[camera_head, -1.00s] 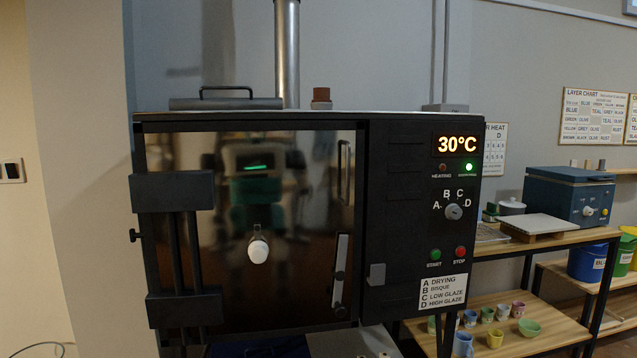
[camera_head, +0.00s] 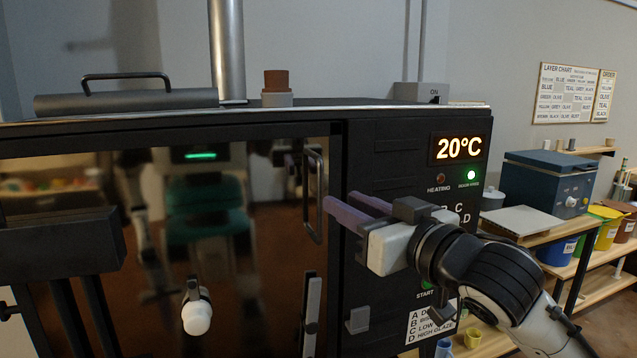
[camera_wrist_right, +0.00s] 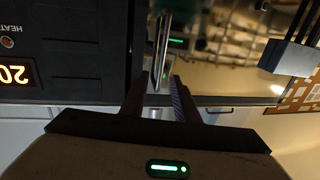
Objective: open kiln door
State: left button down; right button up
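The kiln door (camera_head: 255,260) is a dark, glossy panel and looks closed. Its upright bar handle (camera_head: 313,195) is near its right edge. A grey latch bar (camera_head: 313,312) stands upright below the handle, apart from the catch (camera_head: 357,320) on the kiln's front. My right gripper (camera_head: 338,203) is open, its purple fingertips close to the handle. In the right wrist view the handle (camera_wrist_right: 161,50) lines up with the gap between the two fingers (camera_wrist_right: 160,90); I cannot tell whether they reach around it. My left gripper is not in view.
The control panel's display (camera_head: 459,149) reads 20°C, and the green light (camera_head: 471,175) is lit. My right forearm covers part of the panel. A white knob (camera_head: 196,315) sticks out of the door. A wooden shelf with a blue box (camera_head: 550,185) and buckets stands at right.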

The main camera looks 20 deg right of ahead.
aim_at(322, 191)
jog(key=p+x, duration=0.1)
jog(key=x, duration=0.7)
jog(key=shift+w+a, duration=0.15)
jog(key=shift+w, duration=0.2)
grip_shut()
